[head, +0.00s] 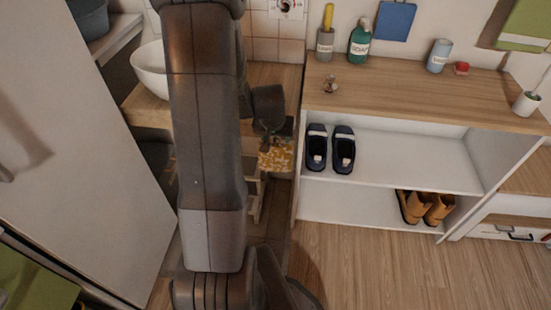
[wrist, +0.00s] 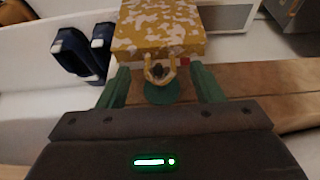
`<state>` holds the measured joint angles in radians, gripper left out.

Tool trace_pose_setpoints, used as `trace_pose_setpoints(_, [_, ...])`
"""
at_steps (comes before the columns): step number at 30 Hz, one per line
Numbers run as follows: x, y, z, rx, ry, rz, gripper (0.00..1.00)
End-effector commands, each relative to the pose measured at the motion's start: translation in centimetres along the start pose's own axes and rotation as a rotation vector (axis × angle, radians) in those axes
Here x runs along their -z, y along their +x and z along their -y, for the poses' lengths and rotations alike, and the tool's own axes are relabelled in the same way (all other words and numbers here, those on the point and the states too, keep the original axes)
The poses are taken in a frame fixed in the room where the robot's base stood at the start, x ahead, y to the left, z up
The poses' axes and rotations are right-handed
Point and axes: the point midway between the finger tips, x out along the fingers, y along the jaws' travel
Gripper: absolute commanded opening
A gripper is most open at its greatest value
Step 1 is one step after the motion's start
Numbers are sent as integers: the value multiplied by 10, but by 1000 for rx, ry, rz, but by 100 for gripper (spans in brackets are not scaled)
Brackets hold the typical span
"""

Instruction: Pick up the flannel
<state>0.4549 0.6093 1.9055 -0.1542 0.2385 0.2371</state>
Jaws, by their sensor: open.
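The flannel, a yellow cloth with a pale mottled pattern (head: 275,157), hangs beside the left end of the shelf unit in the head view. In the wrist view the flannel (wrist: 160,28) fills the top middle, just beyond the fingertips. A small tan loop or hook (wrist: 160,72) with a round green base shows at its near edge, between my fingers. My gripper (wrist: 160,76) is open with nothing clamped; its green fingers stand either side of the hook. In the head view my arm and the dark gripper body hide part of this area.
The white shelf unit (head: 385,181) holds dark blue shoes (head: 331,148) and tan boots (head: 425,207). Its wooden top (head: 400,95) carries bottles, a can and a small red item. A white basin (head: 150,70) stands left behind my arm. Floor is clear in front of the shelves.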

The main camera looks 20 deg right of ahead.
Motion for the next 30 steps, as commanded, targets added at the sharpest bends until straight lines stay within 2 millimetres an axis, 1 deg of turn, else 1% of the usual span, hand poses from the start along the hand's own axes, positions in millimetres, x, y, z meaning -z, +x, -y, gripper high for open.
trace_pose_setpoints(5, [0,0,0,0,0,0,60])
trace_pose_setpoints(6, [0,0,0,0,0,0,58])
trace_pose_setpoints(8, [0,0,0,0,1,0,46])
trace_pose_setpoints(9, [0,0,0,0,1,0,38])
trace_pose_setpoints(15, [0,0,0,0,1,0,0])
trace_pose_setpoints(25, [1,-1,0,0,1,-1,0])
trace_pose_setpoints(30, [5,-11,0,0,2,-2,0])
